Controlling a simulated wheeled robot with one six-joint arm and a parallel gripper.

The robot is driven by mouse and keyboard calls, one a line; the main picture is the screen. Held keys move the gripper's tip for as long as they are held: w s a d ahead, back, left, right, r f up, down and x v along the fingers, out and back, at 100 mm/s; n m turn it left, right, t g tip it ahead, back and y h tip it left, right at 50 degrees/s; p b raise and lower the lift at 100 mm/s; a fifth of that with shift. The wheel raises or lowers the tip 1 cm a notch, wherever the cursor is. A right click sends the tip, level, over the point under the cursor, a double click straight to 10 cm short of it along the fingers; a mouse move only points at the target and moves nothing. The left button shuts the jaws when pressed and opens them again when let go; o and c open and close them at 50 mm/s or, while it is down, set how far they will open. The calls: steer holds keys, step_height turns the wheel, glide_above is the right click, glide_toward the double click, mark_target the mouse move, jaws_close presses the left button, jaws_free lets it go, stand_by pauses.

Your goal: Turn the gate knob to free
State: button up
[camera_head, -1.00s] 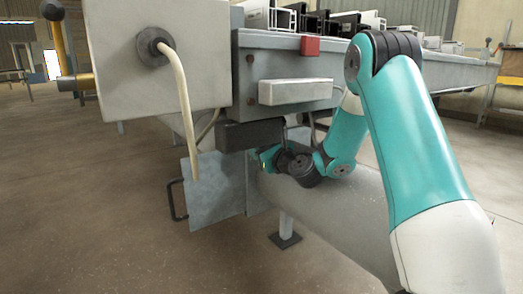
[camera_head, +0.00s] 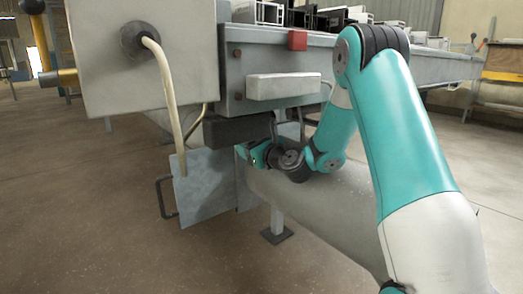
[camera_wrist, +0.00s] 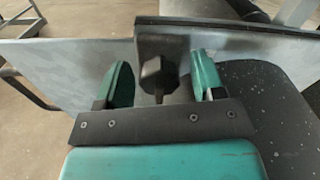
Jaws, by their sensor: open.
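In the wrist view a dark knob (camera_wrist: 158,76) with a lobed or pointed grip sits on a dark plate (camera_wrist: 146,41) fixed at the grey metal gate (camera_wrist: 85,62). My gripper (camera_wrist: 163,84) is open, with one teal finger on each side of the knob and visible gaps to both. Which way the knob is turned I cannot say for sure. In the head view the gate (camera_head: 205,185) hangs below the bench as a grey panel with a black handle at its left. My gripper (camera_head: 252,157) is by its right edge, and my wrist hides the knob there.
A grey box (camera_head: 145,60) with a pale cable stands at the left. A dark block (camera_head: 238,131) is just above the gate. Floor at the lower left is clear.

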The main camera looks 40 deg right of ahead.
steer(key=s+b, duration=1.2)
steer(key=s, duration=0.5)
steer(key=shift+d+b, duration=0.3)
steer(key=shift+s, duration=0.1)
